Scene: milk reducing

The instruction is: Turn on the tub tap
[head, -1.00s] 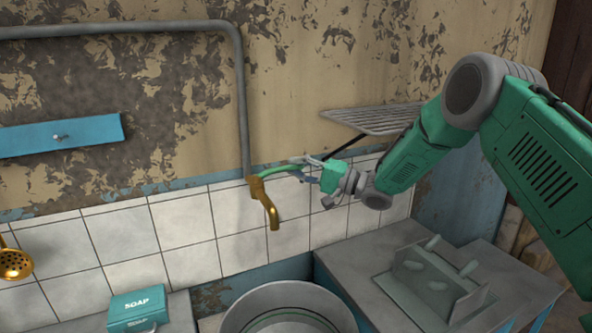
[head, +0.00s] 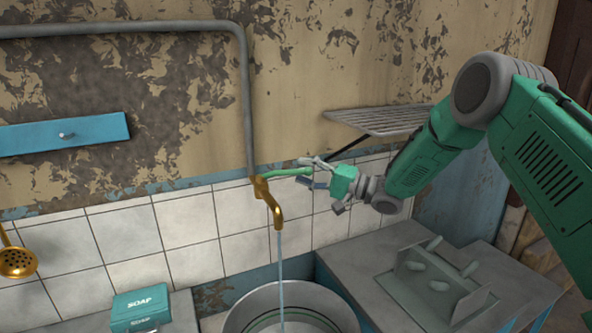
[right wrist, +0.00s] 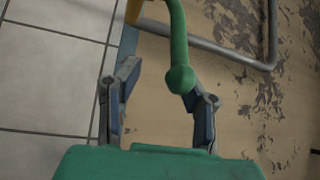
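The brass tap (head: 273,206) comes off the grey pipe on the tiled wall. A thin stream of water (head: 281,262) runs from its spout down into the round metal tub (head: 241,318). The tap's green lever (head: 283,173) points right, towards my right gripper (head: 306,172). In the right wrist view, the lever (right wrist: 178,40) ends in a rounded knob between the spread fingers of my right gripper (right wrist: 160,81), nearer the right finger. The gripper looks open; whether a finger touches the knob I cannot tell. My left gripper is not in view.
A wire rack (head: 380,121) sticks out from the wall just above my right arm. A green soap box (head: 140,304) sits on the left counter. A brass ladle (head: 17,262) hangs at far left.

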